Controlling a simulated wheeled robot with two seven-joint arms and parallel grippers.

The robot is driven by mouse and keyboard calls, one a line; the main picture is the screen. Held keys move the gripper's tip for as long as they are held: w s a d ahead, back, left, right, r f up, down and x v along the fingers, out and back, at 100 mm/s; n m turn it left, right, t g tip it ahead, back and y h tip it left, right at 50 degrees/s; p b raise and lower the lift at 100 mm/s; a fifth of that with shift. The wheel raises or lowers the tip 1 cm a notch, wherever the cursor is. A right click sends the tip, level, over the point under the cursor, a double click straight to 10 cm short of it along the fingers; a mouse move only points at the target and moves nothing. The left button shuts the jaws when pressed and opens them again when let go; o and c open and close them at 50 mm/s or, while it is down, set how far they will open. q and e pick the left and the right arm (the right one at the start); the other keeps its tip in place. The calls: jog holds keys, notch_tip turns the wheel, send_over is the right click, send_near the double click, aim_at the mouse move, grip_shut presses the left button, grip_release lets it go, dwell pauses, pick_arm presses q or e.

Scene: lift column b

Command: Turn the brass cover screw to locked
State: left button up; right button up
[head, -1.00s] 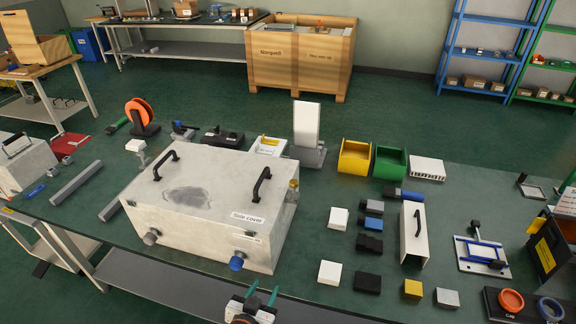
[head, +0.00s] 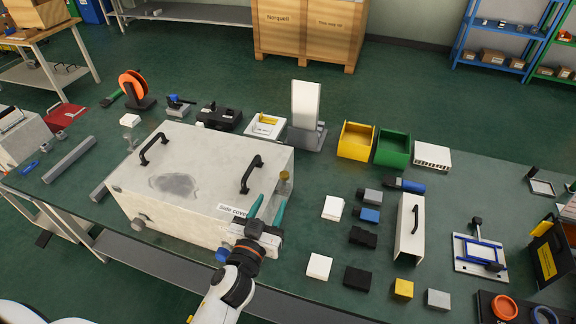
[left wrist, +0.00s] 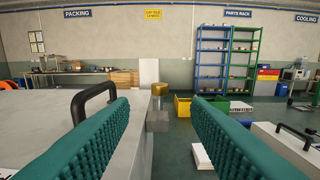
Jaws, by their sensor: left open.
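The light grey cover box (head: 205,165) stands on the green bench, with two black handles on its lid and a label reading "SIDE COVER". The brass screw (head: 284,177) stands upright at the box's right side, just beyond my fingertips; its brass head also shows in the left wrist view (left wrist: 159,89). My left gripper (head: 267,208) is open, with teal fingers, over the box's front right corner. In the left wrist view the screw appears between the fingers but farther away, not touched. Any lock marking is too small to read. My right gripper is not in view.
The right black handle (head: 251,174) stands close to my left fingers. A blue knob (head: 221,255) is on the box front, partly hidden by my arm. White, grey and black blocks lie right of the box. A white upright panel (head: 305,113) stands behind.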

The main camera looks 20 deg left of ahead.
aim_at(284, 173)
pick_arm(q)
jog(key=w+p, duration=0.1)
jog(key=w, duration=0.8)
jog(key=shift+w+d+r+p, duration=0.15)
jog(key=shift+w+p, duration=0.2)
jog(key=shift+p, duration=0.05)
jog(key=shift+w, duration=0.6)
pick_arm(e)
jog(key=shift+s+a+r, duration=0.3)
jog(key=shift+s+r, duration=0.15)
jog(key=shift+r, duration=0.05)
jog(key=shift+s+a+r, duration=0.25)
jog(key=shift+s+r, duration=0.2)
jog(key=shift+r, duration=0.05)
pick_arm(q)
grip_shut()
jog(key=m+h+p, duration=0.2)
jog(key=p, duration=0.1)
jog(key=shift+r+h, duration=0.25)
jog(key=shift+h, duration=0.15)
jog(key=shift+f+m+g+h+p, duration=0.2)
jog(key=shift+m+g+h+p, duration=0.25)
jog(key=shift+h, duration=0.45)
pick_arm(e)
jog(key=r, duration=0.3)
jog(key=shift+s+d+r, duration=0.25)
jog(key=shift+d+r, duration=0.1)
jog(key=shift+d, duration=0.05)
